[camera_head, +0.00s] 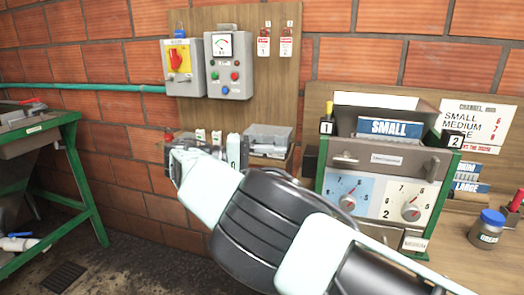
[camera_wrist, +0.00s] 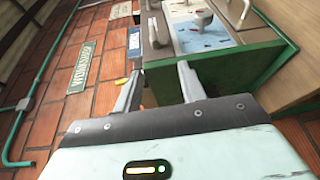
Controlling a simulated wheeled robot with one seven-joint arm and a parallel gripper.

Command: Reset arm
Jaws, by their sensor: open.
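My arm (camera_head: 268,215) reaches from the lower right of the head view up and left, across the front of the bench. Its far end is near the small shelf with white bottles, below the grey control boxes; the fingers are hard to make out there. In the wrist view my gripper (camera_wrist: 159,72) shows two grey fingers spread apart with nothing between them. Beyond the fingers is the green-edged machine panel (camera_wrist: 215,70), with metal handles above it. I cannot tell the exact gap between fingertips and panel.
The green machine with two dials (camera_head: 380,195) stands right of my arm. A blue-lidded jar (camera_head: 487,228) is at the far right. A green-framed table (camera_head: 84,180) stands left, with open floor between.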

